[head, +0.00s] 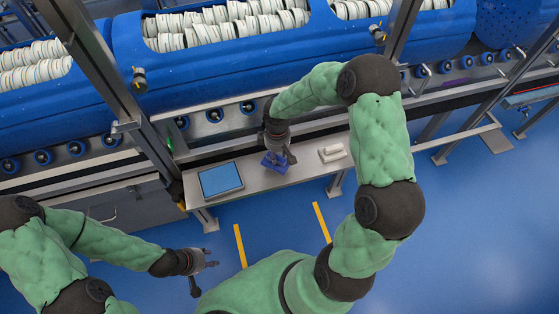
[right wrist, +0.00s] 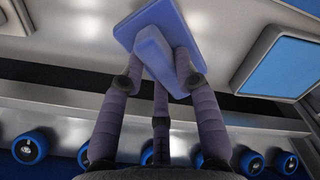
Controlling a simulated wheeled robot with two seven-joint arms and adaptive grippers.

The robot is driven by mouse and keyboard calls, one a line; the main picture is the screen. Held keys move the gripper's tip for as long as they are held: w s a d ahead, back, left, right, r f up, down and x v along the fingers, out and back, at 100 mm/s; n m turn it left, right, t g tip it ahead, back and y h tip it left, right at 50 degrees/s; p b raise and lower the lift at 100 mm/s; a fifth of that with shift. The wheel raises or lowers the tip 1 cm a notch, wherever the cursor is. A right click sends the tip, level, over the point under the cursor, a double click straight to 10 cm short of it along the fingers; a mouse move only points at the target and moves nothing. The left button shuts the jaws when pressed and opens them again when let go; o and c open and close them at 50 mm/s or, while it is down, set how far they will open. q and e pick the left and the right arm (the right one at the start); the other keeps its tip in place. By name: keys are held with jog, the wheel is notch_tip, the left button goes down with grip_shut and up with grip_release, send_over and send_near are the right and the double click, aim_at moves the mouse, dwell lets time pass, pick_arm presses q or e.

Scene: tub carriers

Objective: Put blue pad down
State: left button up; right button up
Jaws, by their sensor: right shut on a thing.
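The blue pad (head: 274,162) is at the narrow metal bench, below my right gripper (head: 276,150). In the right wrist view the blue pad (right wrist: 137,22) shows a flat plate with a raised grip block, and the fingers of my right gripper (right wrist: 160,75) are closed around that block. The pad is over or on the bench top; I cannot tell whether it touches. My left gripper (head: 205,272) is empty, with its fingers apart, above the blue floor at the lower left.
A tablet with a blue screen (head: 221,180) lies on the metal bench (head: 255,183), left of the pad. A white object (head: 332,152) sits to the right. Behind stand blue tubs (head: 230,60) filled with white rolls. Bare bench shows around the pad.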

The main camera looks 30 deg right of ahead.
aim_at(279, 159)
jog(key=shift+d+f, duration=0.35)
jog(key=shift+f, duration=0.05)
notch_tip(279, 159, down, 3)
jog(key=shift+w+d+f+b, duration=0.1)
jog(key=shift+d+f+b, duration=0.1)
jog(key=shift+b, duration=0.8)
jog(key=shift+a, duration=0.1)
jog(key=o, duration=1)
jog(key=shift+r, duration=0.1)
notch_tip(279, 159, up, 12)
jog(key=p, duration=0.4)
